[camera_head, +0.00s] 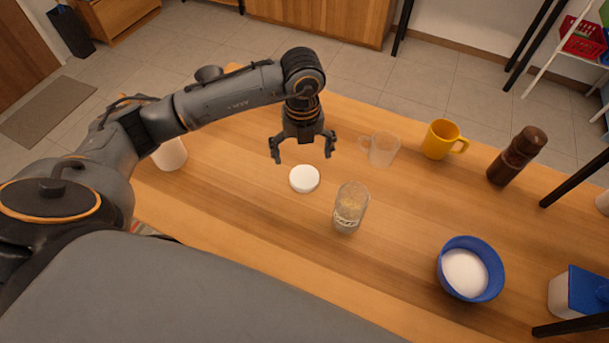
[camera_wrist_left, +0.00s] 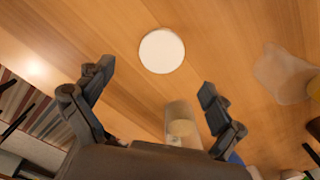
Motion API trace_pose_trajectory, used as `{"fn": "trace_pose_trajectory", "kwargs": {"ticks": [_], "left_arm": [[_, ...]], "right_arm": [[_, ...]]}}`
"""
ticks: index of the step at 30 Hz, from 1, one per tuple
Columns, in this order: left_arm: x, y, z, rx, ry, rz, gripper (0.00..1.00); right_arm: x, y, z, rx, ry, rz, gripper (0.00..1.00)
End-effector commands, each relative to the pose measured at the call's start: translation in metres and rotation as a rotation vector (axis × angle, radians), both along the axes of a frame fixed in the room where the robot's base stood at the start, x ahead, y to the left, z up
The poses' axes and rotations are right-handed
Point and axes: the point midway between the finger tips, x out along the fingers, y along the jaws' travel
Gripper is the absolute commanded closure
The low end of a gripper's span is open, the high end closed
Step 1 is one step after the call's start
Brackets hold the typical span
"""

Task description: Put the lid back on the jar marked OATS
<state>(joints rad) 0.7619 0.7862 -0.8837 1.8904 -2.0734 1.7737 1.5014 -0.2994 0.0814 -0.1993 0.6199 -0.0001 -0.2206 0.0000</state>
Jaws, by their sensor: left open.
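A round white lid (camera_head: 304,179) lies flat on the wooden table, left of the jar. It also shows in the left wrist view (camera_wrist_left: 161,51), beyond the open fingers. A clear glass jar (camera_head: 350,208) with pale contents and a dark-lettered label stands upright with no lid on it; the lettering is too small to read surely. In the left wrist view the jar (camera_wrist_left: 182,124) shows partly, between the fingers and cut off by the gripper body. My left gripper (camera_head: 304,155) is open and empty, above the table just behind the lid. My right gripper is not in view.
A clear glass mug (camera_head: 380,150), a yellow mug (camera_head: 441,140) and a dark brown grinder (camera_head: 516,156) stand along the back. A blue bowl (camera_head: 479,243) with white contents is front right, near a blue-topped container (camera_head: 585,292). A white object (camera_head: 170,155) stands left, beside my arm.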

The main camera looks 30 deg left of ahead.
Motion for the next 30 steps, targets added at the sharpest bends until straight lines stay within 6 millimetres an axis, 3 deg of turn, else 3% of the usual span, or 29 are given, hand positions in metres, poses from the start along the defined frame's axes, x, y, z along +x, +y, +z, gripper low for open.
{"fn": "trace_pose_trajectory", "kwargs": {"ticks": [6, 17, 25, 30], "left_arm": [[0.000, -0.001, -0.022, -0.001, 0.000, 0.000, 0.06], [0.000, -0.001, -0.025, -0.001, 0.001, 0.000, 0.06], [0.000, -0.004, -0.063, 0.000, 0.002, 0.001, 0.06], [0.000, -0.004, -0.075, -0.001, 0.001, -0.001, 0.06]], "right_arm": [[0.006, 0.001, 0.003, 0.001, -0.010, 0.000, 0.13], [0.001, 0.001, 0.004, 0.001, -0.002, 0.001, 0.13], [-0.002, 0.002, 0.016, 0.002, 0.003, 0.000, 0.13], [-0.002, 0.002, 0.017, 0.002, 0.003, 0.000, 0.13]]}}
